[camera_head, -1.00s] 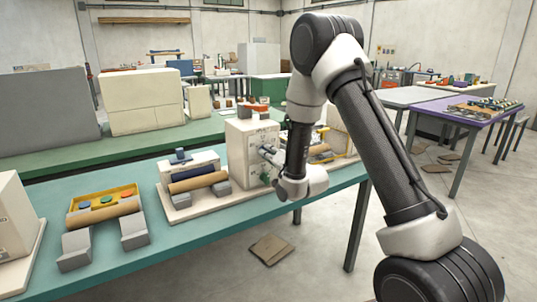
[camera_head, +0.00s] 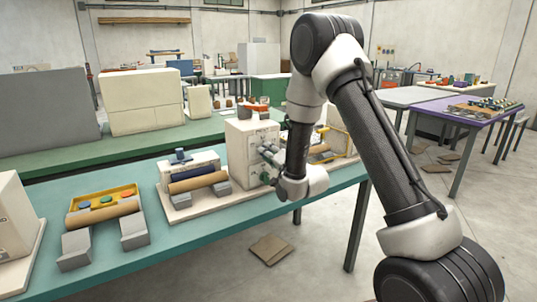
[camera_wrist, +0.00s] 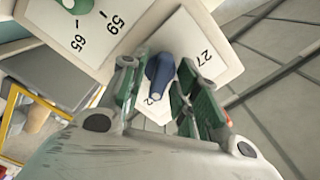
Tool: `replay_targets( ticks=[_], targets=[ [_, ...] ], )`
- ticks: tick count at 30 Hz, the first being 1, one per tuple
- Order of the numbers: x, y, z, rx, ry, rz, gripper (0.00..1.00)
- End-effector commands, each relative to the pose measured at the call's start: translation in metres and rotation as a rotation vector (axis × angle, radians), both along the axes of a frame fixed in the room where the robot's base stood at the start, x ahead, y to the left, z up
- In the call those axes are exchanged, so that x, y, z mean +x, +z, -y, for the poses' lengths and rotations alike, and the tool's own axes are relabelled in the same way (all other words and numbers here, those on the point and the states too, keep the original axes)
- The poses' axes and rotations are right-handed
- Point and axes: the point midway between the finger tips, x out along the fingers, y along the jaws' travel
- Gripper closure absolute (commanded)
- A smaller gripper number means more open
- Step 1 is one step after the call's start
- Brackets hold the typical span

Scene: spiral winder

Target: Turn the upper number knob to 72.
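A cream box (camera_head: 240,150) on the teal bench carries the knobs on its right-hand face. In the wrist view a blue knob (camera_wrist: 162,70) sits on a white dial plate (camera_wrist: 212,52) with a 27 at right. Another number below the knob is partly hidden, with only a 2 showing. My gripper (camera_wrist: 160,78) has its two green-padded fingers on either side of the blue knob, with narrow gaps, so it looks open around it. It also shows at the box in the head view (camera_head: 270,156). A green knob (camera_wrist: 76,5) sits on another plate marked 59 and 65.
A blue-topped device with a brown roller (camera_head: 198,182) stands left of the box. A yellow tray (camera_head: 103,200) with coloured discs lies farther left. A yellow-framed item (camera_head: 325,155) is right of the box. The floor in front of the bench is mostly clear, with flat cardboard (camera_head: 271,248).

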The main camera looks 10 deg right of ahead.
Motion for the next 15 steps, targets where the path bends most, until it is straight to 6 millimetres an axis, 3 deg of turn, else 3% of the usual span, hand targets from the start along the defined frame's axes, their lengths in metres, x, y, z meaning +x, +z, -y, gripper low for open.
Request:
replay_targets(
  ticks=[9,15],
  targets=[
    [-0.002,0.000,0.000,-0.001,0.001,0.000,0.64],
    [-0.028,0.000,0.009,-0.001,0.000,-0.002,0.64]
  ],
)
